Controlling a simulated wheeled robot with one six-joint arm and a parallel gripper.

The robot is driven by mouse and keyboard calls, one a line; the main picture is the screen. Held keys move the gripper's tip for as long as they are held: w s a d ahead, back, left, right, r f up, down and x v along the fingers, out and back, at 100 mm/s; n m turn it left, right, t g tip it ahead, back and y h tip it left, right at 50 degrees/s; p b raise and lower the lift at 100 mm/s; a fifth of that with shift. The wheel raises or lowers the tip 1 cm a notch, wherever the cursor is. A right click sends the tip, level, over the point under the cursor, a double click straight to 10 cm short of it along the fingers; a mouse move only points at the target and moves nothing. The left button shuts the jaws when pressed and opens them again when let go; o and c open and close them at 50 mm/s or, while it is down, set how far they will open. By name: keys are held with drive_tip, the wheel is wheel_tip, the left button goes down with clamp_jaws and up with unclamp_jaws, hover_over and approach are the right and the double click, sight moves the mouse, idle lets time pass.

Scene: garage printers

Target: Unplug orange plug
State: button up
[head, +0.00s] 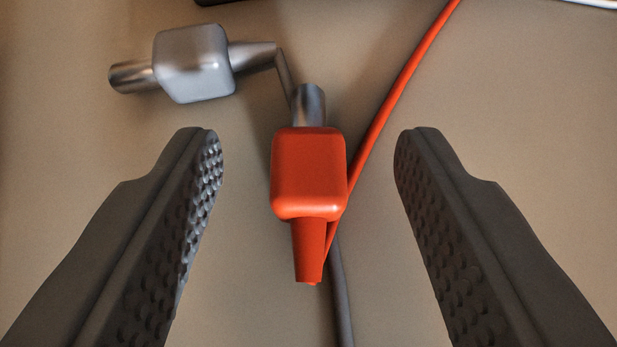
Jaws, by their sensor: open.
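The orange plug (308,173) is in the middle of the head view, with its tapered tail pointing down the picture. Its upper end meets a grey metallic cylindrical connector (309,105). An orange cable (400,90) runs from near the plug's tail up to the top right. My gripper (308,152) is open, with one dark, textured finger on each side of the plug. Clear gaps show between both fingers and the plug, and nothing is held.
A grey plug-like block (193,64) with metallic ends lies at the upper left, close to the left fingertip in the picture. A dark grey cable (342,290) runs down below the orange plug. A dark edge and a white cable (590,4) show at the top. The tan surface is otherwise bare.

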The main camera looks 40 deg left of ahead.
drive_tip(key=v, duration=1.5)
drive_tip(key=s+d+r+m+t+h, duration=0.15)
drive_tip(key=d+r, duration=0.25)
drive_tip(key=d, duration=0.8)
drive_tip(key=s+d+r+m+t, duration=0.1)
drive_tip(key=d+r+m+t, duration=0.15)
drive_tip(key=d, duration=0.95)
drive_tip(key=s+d+r+m+t+h, duration=0.1)
drive_tip(key=s+d+t+h, duration=0.1)
drive_tip(key=s+d, duration=0.5)
drive_tip(key=s+d+r+m+t+h, duration=0.1)
drive_tip(key=s+d+m+t+h, duration=0.1)
drive_tip(key=s+d, duration=0.6)
drive_tip(key=d+h, duration=0.1)
drive_tip(key=d, duration=0.3)
drive_tip(key=shift+s+d+r+m+h, duration=0.15)
drive_tip(key=shift+d+m+h, duration=0.15)
drive_tip(key=shift+d+h, duration=0.1)
